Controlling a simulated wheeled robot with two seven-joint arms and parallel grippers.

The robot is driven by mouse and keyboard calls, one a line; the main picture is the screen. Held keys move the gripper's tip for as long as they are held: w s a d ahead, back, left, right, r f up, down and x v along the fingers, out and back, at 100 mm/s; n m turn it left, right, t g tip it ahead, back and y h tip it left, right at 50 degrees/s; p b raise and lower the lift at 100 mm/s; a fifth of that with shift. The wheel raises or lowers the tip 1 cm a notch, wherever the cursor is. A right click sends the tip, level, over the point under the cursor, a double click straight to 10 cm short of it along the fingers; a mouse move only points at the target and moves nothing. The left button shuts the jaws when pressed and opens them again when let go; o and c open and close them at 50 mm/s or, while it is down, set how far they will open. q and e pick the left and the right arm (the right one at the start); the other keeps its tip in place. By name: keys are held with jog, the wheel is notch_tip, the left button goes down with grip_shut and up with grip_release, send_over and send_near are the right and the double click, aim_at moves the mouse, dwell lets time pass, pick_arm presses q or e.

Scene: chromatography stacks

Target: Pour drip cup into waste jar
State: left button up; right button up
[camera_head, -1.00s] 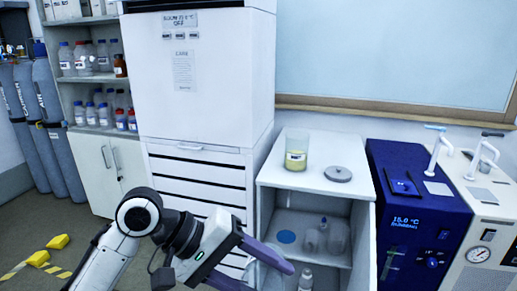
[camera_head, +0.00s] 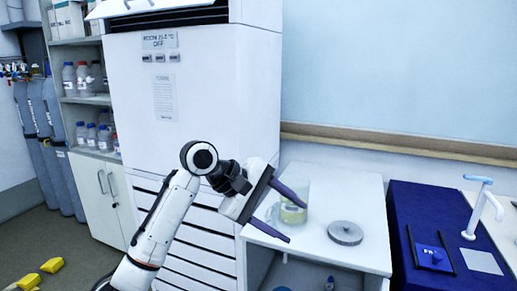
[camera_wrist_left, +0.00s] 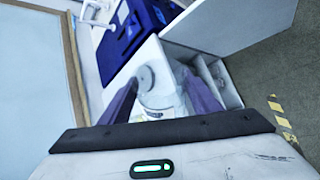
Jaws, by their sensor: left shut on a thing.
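The waste jar (camera_head: 293,209) is clear glass with yellowish liquid low in it. It stands on the white cabinet's top, partly behind a finger of my left gripper (camera_head: 296,221). In the wrist view, my left gripper (camera_wrist_left: 162,80) has its purple fingers apart around a clear, faint object, taken as the drip cup (camera_wrist_left: 168,88); its outline and contents are hard to make out. In the head view the cup is barely visible between the fingers, close to the jar; whether they touch cannot be told. My right gripper is not in view.
A round grey lid (camera_head: 345,232) lies on the white cabinet top (camera_head: 345,195), right of the jar. A blue device (camera_head: 425,225) stands further right. A tall white unit (camera_head: 190,90) stands behind my left arm.

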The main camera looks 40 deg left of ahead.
pick_arm(q)
jog(key=w+a+r+n+t+y, duration=0.2)
jog(key=w+a+r+n+t, duration=0.1)
jog(key=w+a+r+n, duration=0.6)
jog(key=w+a+r+n+t+y, duration=0.2)
jog(key=w+a+r+n+t, duration=0.1)
jog(key=w+a+r+n, duration=0.6)
jog(key=a+r+n, duration=0.1)
jog(key=a+r, duration=0.2)
jog(key=a, duration=0.2)
jog(key=shift+w+a+r+y, duration=0.2)
jog(key=shift+a+r+y, duration=0.05)
jog(key=shift+a+y, duration=0.15)
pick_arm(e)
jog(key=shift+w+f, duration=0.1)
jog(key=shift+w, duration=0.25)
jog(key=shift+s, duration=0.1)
